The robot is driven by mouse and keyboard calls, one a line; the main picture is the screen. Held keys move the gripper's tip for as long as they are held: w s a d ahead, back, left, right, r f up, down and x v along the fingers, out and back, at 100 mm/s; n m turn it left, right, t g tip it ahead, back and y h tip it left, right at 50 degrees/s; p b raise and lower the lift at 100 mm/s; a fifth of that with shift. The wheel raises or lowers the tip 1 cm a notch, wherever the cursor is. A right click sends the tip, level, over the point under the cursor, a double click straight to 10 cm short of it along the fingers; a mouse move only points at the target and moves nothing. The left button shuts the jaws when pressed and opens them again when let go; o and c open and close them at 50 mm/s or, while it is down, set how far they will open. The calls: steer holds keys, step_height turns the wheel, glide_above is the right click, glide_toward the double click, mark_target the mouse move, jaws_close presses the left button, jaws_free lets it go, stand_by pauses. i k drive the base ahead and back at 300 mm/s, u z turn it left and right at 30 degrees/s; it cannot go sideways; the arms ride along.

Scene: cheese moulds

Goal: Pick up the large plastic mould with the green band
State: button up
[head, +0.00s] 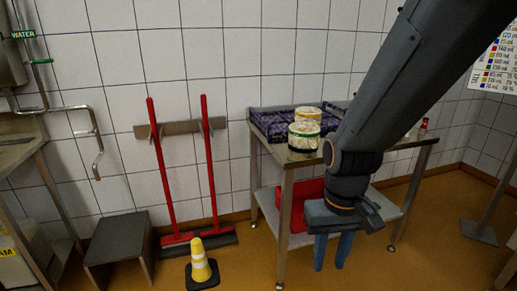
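A white mould with a green band (304,138) stands upright near the front left of the steel table. A second white mould with a yellow band (307,114) stands just behind it. My gripper (332,260) hangs in front of the table, below the tabletop and to the right of the green-banded mould. Its two blue fingers point down and are apart, with nothing seen between them. My arm hides part of the tabletop to the right of the moulds.
The steel table (283,158) has a lower shelf with a red container (300,205). A dark patterned crate (272,124) sits behind the moulds. A yellow-and-white cone (200,262), a grey step stool (120,242) and red-handled brooms (163,165) are at left.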

mark_target(302, 135)
steer(key=u, duration=1)
steer(key=i, duration=0.75)
steer(key=z, duration=0.25)
